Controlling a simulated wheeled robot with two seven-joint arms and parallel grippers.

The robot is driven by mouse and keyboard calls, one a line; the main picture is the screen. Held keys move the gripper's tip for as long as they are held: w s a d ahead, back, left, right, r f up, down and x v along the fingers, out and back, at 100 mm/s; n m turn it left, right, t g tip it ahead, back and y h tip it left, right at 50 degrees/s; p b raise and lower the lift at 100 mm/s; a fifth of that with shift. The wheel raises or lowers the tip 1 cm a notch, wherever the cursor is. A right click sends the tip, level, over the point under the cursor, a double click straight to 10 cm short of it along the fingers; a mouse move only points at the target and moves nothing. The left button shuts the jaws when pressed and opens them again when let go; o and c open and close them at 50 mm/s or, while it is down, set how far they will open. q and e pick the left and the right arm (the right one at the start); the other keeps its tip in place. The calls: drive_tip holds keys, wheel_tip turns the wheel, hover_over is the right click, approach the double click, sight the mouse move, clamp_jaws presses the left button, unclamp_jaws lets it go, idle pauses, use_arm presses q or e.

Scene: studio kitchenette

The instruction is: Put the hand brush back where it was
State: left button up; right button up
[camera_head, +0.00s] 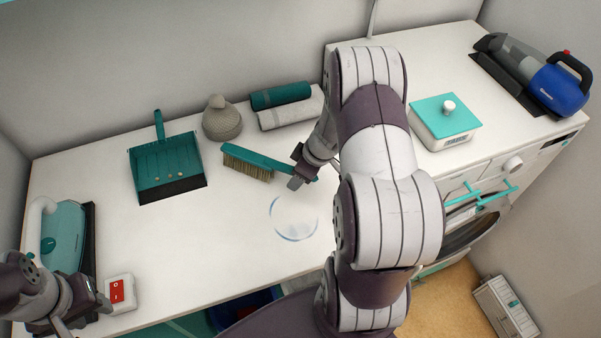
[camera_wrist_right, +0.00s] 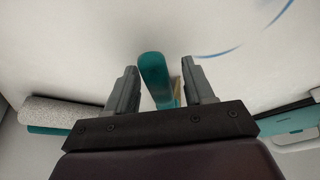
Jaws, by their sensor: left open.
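The hand brush (camera_head: 256,158) lies on the white counter, with teal back and tan bristles; its handle points right, toward my right gripper. My right gripper (camera_head: 299,169) is at the handle end. In the right wrist view its two fingers stand apart, with the teal handle (camera_wrist_right: 155,80) between them and gaps on both sides. Part of the handle is hidden by the gripper in the head view. A teal dustpan (camera_head: 165,160) with small crumbs lies left of the brush. My left gripper (camera_head: 78,318) is open and empty at the lower left, away from the brush.
A faint blue ring outline (camera_head: 275,225) is on the counter in front of the brush. A teal appliance (camera_head: 66,235) and red switch box (camera_head: 118,292) are at left. The counter's middle front is clear.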

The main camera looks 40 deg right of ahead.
wheel_tip(320, 180, up, 2)
drive_tip(key=p, duration=0.3)
drive_tip(key=shift+s+r, duration=0.15)
drive_tip(key=shift+r, duration=0.1)
drive_tip(key=shift+s+d+r+b, duration=0.2)
drive_tip(key=shift+d+r+b, duration=0.15)
drive_tip(key=shift+b, duration=0.3)
drive_tip(key=b+v, duration=0.1)
drive_tip(key=v, duration=0.9)
drive_tip(key=s+a+m+g+h, duration=0.1)
drive_tip(key=s+a+m, duration=0.2)
drive_tip(key=a, duration=0.5)
drive_tip(key=s+a+m+g+h, duration=0.1)
drive_tip(key=s+a, duration=0.3)
drive_tip(key=a, duration=0.4)
drive_tip(key=shift+a+r+m, duration=0.2)
drive_tip(key=shift+r+m, duration=0.2)
drive_tip(key=shift+m, duration=0.5)
